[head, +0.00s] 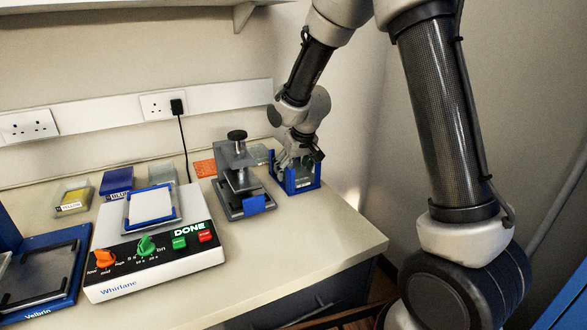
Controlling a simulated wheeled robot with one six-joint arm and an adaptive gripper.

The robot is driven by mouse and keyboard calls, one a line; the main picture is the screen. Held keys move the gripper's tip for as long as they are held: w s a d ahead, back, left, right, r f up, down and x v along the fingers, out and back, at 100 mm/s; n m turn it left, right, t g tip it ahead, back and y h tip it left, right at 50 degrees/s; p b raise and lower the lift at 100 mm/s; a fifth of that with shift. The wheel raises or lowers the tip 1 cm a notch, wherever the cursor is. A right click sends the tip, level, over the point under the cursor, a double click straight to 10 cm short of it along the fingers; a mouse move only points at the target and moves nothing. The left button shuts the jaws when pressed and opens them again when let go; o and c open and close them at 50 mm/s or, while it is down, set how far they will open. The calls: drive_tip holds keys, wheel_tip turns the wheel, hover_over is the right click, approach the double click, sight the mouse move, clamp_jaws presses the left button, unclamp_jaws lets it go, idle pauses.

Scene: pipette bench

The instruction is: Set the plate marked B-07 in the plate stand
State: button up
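My gripper (300,158) is at the back right of the bench, pointing down over a blue open-framed holder (303,187), which may be the plate stand. Something pale and clear shows inside the holder between its blue sides, partly hidden by the gripper. I cannot tell whether the fingers are closed on it. No marking B-07 is readable in this view. Several plates are around: a white-topped plate in a blue frame (151,206) on the shaker, a yellow labelled plate (73,198) and a blue labelled plate (117,182).
The Whirlane shaker (150,262) shows DONE. A grey press-like device (238,180) with a black knob stands just left of the holder. An orange rack (205,168) lies behind it. A blue Velbrin device (45,277) is at far left. The front right benchtop (310,238) is clear.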

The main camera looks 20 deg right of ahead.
drive_tip(key=shift+f, duration=0.1)
drive_tip(key=shift+f, duration=0.1)
drive_tip(key=o, duration=1.1)
drive_tip(key=shift+r, duration=0.25)
drive_tip(key=v, duration=1.2)
drive_tip(key=s+d+r+m, duration=0.1)
drive_tip(key=s+d+r, duration=0.2)
drive_tip(key=s+d, duration=0.3)
drive_tip(key=s+d+r, duration=0.4)
drive_tip(key=s, duration=0.4)
drive_tip(key=shift+m+h, duration=0.4)
drive_tip(key=shift+m, duration=0.2)
drive_tip(key=s+d, duration=0.1)
drive_tip(key=s, duration=0.4)
drive_tip(key=s+d, duration=0.1)
drive_tip(key=s, duration=0.4)
drive_tip(key=s+d, duration=0.2)
drive_tip(key=s, duration=0.3)
drive_tip(key=shift+s+f, duration=0.2)
